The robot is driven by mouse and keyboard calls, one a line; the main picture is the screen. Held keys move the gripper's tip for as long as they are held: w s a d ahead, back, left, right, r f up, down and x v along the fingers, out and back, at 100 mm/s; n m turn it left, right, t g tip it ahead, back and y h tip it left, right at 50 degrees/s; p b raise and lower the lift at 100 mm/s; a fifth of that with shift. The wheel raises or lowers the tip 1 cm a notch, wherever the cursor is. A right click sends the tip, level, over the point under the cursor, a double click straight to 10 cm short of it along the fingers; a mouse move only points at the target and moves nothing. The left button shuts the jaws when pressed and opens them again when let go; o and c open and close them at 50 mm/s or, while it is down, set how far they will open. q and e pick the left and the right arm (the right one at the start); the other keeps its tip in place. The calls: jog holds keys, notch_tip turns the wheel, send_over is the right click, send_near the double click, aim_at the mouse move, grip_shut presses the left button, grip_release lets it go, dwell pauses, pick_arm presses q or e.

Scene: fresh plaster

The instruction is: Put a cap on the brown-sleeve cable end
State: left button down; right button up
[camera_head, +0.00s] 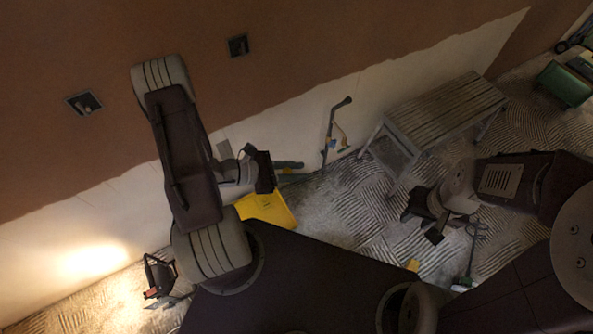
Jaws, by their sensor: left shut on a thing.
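My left gripper (266,172) is in front of the lower wall, left of a bent grey pipe. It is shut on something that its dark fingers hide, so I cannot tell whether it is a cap. The bent grey pipe (334,128) stands at the wall, with thin cables beside it that have small yellow and blue parts (342,142). I cannot make out a brown sleeve on any of them. My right gripper (424,222) is over the floor at the right, its dark fingers apart and nothing seen between them.
A slatted bench (440,105) stands along the wall. A yellow tray or bin (268,208) is partly hidden below my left gripper. Two dark wall boxes (238,46) (84,103) sit in the plaster. A lit work lamp (158,275) is at the lower left, a green case (566,83) at the right.

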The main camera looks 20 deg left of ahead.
pick_arm(q)
notch_tip(320, 180, up, 29)
jog(key=p, duration=2.3)
jog(key=shift+f, duration=0.1)
dwell(0.4)
